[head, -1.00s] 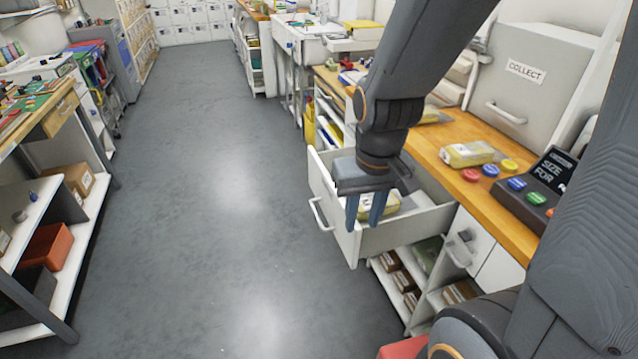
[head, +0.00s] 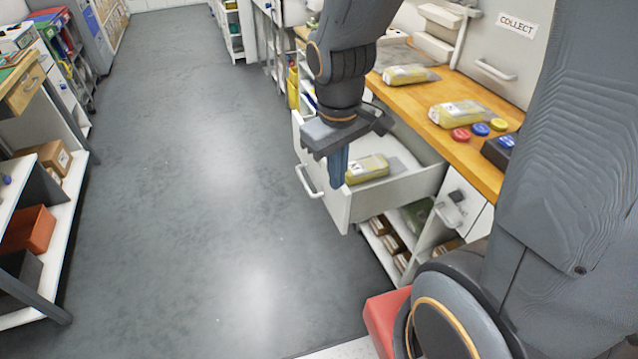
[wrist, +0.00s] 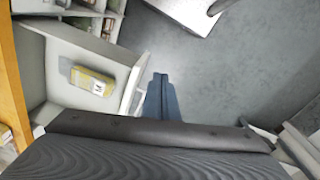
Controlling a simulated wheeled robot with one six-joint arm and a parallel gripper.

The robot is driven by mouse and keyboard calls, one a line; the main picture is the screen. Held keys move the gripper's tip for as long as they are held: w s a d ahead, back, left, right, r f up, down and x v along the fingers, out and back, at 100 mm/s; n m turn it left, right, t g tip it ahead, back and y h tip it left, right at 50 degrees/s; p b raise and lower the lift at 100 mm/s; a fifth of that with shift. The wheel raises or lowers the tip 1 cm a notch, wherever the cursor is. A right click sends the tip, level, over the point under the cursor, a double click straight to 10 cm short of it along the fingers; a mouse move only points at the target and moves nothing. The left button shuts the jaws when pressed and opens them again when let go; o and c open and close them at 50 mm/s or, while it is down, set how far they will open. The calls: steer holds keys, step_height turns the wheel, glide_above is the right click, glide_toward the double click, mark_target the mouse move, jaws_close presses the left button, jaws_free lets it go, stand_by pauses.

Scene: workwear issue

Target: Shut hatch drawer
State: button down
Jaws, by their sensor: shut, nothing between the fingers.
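The hatch drawer (head: 395,190) is a white drawer pulled out from under the wooden counter. Its front has a pale bar handle (head: 308,181). A yellow packet with a white label (head: 368,169) lies inside it; the packet also shows in the wrist view (wrist: 92,80). My gripper (head: 338,180) is shut and empty, its blue fingers pointing down at the drawer's front panel. In the wrist view my fingers (wrist: 160,85) appear just on the outer side of the front panel (wrist: 133,85). I cannot tell whether they touch it.
The wooden counter (head: 410,92) holds more yellow packets (head: 460,113) and coloured buttons (head: 481,129). A grey hatch marked COLLECT (head: 510,50) stands behind. Shelves with boxes (head: 385,234) are below the drawer. The grey floor (head: 190,200) to the left is clear.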

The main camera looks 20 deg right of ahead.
steer(key=w+a+f+n+h+b, duration=0.4)
steer(key=w+a+f+n+b, duration=0.35)
steer(key=n, duration=0.75)
steer(key=w+d+f+p, duration=0.2)
steer(key=d+f+p, duration=0.1)
steer(key=d+f, duration=0.5)
steer(key=shift+w+d+f, duration=0.2)
steer(key=shift+w+f, duration=0.05)
steer(key=shift+f, duration=0.3)
